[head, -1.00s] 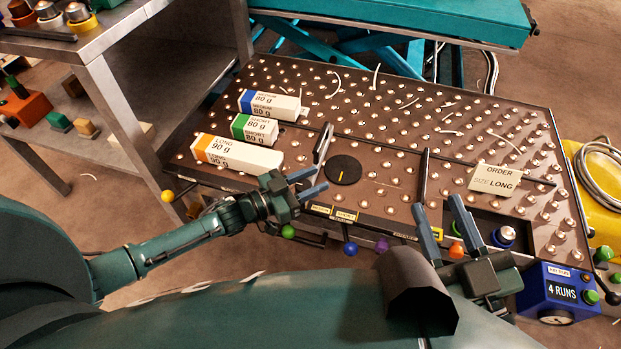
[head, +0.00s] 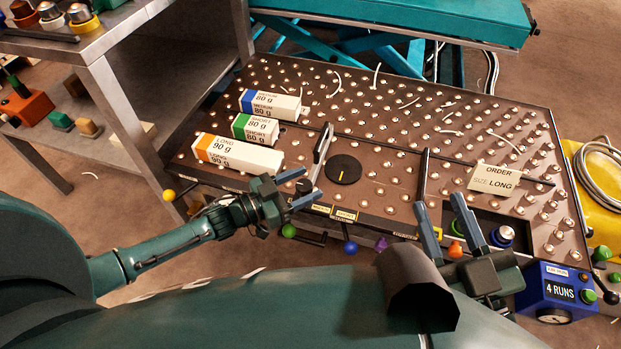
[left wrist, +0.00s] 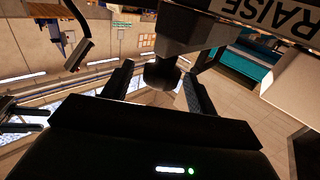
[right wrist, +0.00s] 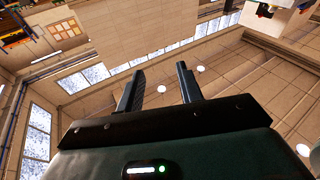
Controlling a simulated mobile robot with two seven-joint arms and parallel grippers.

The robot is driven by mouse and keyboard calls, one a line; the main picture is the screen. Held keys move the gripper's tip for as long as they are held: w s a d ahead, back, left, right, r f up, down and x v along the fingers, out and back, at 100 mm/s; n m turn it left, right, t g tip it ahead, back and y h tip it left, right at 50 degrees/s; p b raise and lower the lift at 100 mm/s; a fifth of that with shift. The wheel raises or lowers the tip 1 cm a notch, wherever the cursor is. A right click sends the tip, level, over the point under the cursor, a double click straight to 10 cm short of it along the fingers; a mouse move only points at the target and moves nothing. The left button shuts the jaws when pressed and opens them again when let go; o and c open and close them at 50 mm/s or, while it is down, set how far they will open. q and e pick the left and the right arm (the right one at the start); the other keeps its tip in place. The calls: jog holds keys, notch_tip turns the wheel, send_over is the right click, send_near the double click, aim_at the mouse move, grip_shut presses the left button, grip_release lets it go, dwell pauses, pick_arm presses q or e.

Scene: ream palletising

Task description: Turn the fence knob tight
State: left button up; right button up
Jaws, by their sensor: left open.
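In the left wrist view a dark round knob (left wrist: 163,73) sits between the open fingers (left wrist: 157,80); contact cannot be told. My right gripper (head: 439,201) is open and empty over the front edge.
Three labelled reams lie at the left, the orange-ended one (head: 238,154) nearest. An order card (head: 495,179) stands at the right. Coloured ball handles, including a blue one (head: 350,248), line the front edge. A blue counter box (head: 556,291) is at front right.

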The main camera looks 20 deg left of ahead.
pick_arm(q)
jog(key=p+v, duration=0.2)
jog(key=v, duration=0.8)
jog(key=shift+s+a, duration=0.25)
jog(key=shift+s, duration=0.05)
jog(key=shift+r, duration=0.1)
